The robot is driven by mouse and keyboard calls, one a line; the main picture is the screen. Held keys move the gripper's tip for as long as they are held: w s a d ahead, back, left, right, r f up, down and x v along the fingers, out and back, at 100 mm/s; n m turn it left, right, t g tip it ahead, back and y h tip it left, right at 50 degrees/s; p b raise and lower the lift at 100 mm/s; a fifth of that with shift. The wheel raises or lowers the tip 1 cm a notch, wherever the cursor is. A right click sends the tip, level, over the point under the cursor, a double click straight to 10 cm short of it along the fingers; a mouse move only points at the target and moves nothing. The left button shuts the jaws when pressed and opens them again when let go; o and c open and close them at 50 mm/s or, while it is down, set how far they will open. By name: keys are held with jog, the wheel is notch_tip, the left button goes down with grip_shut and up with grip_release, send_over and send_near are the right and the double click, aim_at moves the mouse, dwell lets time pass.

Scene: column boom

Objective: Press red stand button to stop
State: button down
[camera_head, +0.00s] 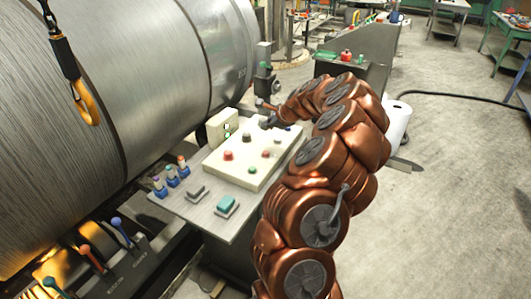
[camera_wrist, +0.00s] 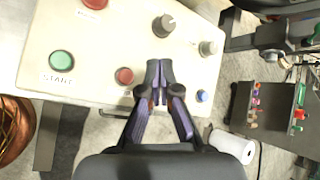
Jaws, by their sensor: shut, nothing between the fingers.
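A cream control panel (camera_head: 232,174) stands on a grey metal stand. It carries a larger red button (camera_head: 228,155), a green button (camera_head: 251,170) and a smaller red button (camera_head: 265,154). In the wrist view the green button (camera_wrist: 61,60) is labelled START. The larger red button (camera_wrist: 95,3) is cut by the top edge, its label hard to read. The smaller red button (camera_wrist: 124,75) lies just left of my gripper (camera_wrist: 160,68). My gripper is shut and empty, its fingertips over the panel near its edge, apart from both red buttons in the picture.
Dark knobs (camera_wrist: 163,25) and a blue button (camera_wrist: 202,96) lie near the fingertips. A large metal cylinder (camera_head: 160,70) rises behind the panel. Small switches (camera_head: 172,176) and a teal pedal-like button (camera_head: 227,204) sit on the stand's left. A hook (camera_head: 84,100) hangs upper left.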

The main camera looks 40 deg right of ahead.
jog(key=shift+f, duration=0.1)
jog(key=b, duration=0.5)
send_over(267, 153)
notch_tip(267, 153, down, 7)
jog(key=shift+w+r, duration=0.1)
jog(key=shift+r, duration=0.1)
jog(key=shift+f, duration=1)
jog(key=shift+f, duration=0.2)
jog(key=shift+f, duration=0.2)
dwell(0.3)
jog(key=shift+f+b, duration=0.35)
jog(key=shift+f, duration=0.2)
dwell(0.9)
jog(key=shift+r, duration=0.1)
jog(key=shift+r+p, duration=0.8)
jog(key=shift+r, duration=0.1)
jog(key=shift+r, duration=0.1)
